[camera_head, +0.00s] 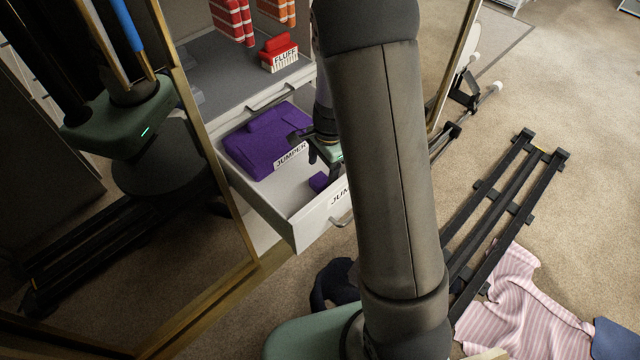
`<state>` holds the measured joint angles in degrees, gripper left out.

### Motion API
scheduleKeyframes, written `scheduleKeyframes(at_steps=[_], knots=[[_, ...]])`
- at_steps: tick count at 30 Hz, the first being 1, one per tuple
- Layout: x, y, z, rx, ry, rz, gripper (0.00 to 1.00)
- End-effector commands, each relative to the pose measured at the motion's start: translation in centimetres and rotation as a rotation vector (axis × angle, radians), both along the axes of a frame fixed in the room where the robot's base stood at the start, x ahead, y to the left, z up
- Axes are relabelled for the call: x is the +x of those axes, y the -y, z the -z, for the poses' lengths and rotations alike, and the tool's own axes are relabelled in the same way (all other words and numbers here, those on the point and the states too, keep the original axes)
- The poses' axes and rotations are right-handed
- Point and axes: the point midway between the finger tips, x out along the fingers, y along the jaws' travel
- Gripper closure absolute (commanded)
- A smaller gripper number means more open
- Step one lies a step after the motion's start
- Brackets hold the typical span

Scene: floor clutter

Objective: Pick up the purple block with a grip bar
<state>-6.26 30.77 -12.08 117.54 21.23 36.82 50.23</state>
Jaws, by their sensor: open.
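A purple block (250,153) lies in the open white drawer (296,231), towards its back left. A raised purple part, which looks like its grip bar, shows on top, and a white label on its front side reads "JUMPER". A smaller purple piece (318,182) shows nearer the drawer front; I cannot tell whether it belongs to another block. My gripper (318,160) is open at the right side of the drawer, right of the labelled block and close to the smaller piece. My own arm hides the right part of the drawer. Contact with either purple thing cannot be made out.
A red block (279,49) labelled "FLUFF" sits on the grey shelf above, with red and orange striped items hanging over it. A mirrored door with a gold frame (215,170) stands left of the drawer.

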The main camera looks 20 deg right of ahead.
Motion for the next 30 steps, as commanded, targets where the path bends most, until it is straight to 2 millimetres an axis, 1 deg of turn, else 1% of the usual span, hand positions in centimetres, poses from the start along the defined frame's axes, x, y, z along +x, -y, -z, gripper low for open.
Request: scheduleKeyframes(at_steps=[1, 3, 6, 13, 14, 15, 17, 18, 19, 30], knots=[[-0.1, -0.1, 1.3, 0.000, -0.003, 0.000, 0.31], [-0.1, -0.3, 2.4, 0.000, -0.002, 0.000, 0.31], [-0.2, -0.5, 3.6, 0.001, -0.003, 0.000, 0.31], [-0.1, -0.5, 3.7, 0.000, 0.001, 0.000, 0.31], [-0.1, -0.5, 3.7, 0.000, 0.001, 0.000, 0.33], [-0.1, -0.5, 3.7, 0.000, 0.000, 0.000, 0.44], [-0.1, -0.5, 3.7, 0.000, 0.000, 0.000, 0.61], [-0.1, -0.5, 3.7, 0.000, 0.000, 0.000, 0.72], [-0.1, -0.5, 3.6, 0.000, 0.000, 0.000, 0.79], [-0.1, -0.5, 3.5, 0.000, 0.000, 0.000, 0.80]])
